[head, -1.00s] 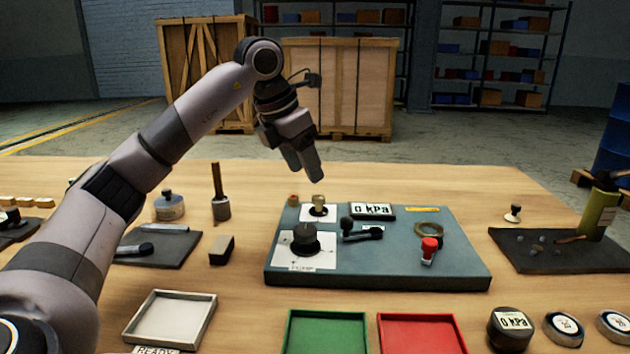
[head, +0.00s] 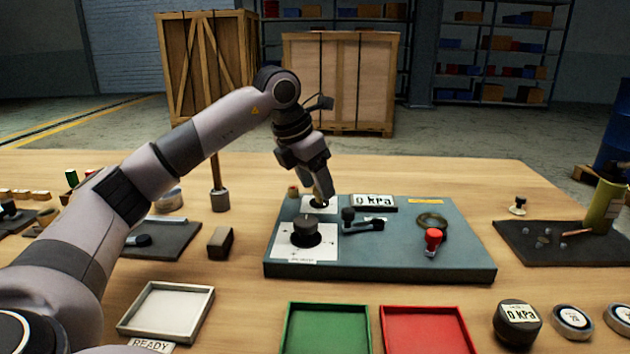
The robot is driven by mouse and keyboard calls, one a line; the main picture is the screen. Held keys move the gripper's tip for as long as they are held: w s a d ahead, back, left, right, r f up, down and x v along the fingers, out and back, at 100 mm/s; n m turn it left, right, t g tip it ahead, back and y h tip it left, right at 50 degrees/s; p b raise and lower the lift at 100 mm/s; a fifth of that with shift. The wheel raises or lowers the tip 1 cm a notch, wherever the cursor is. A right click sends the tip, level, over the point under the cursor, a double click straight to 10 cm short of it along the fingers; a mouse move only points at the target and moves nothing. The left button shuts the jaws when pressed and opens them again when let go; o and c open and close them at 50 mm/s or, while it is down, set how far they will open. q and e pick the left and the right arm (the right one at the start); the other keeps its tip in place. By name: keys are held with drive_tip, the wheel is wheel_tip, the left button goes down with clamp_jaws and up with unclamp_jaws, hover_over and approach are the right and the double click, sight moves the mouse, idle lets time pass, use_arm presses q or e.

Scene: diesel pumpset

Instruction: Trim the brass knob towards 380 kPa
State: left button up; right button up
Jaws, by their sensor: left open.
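The brass knob (head: 320,203) stands on a white plate at the back left of the blue-grey panel (head: 400,260). My left gripper (head: 322,196) points down right at the knob, its fingers covering most of it. The fingers are open; whether they touch the knob I cannot tell. A display (head: 373,201) just right of the knob reads 0 kPa. A black knob (head: 306,232) sits on a larger white plate in front. My right gripper is out of view.
A black lever (head: 365,225), a red knob (head: 433,240) and a ring (head: 432,219) are on the panel. A white tray (head: 208,316), green tray (head: 284,330) and red tray (head: 468,335) lie in front. A round gauge (head: 517,322) also reads 0 kPa.

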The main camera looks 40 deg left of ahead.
use_arm(q)
clamp_jaws()
drive_tip(key=shift+n, duration=0.3)
drive_tip(key=shift+r+p, duration=0.1)
drive_tip(key=shift+p, duration=0.3)
drive_tip(key=n+y+p, duration=0.1)
drive_tip(key=n, duration=0.2)
drive_tip(key=shift+d+p, duration=0.2)
drive_tip(key=shift+p, duration=0.15)
drive_tip(key=shift+d+n+g+y+p, duration=0.15)
drive_tip(key=shift+n+y+p, duration=0.35)
drive_tip(key=shift+n, duration=0.55)
drive_tip(key=shift+n+g+y+p, duration=0.15)
drive_tip(key=shift+n+y+p, duration=0.3)
drive_tip(key=shift+n, duration=0.6)
unclamp_jaws()
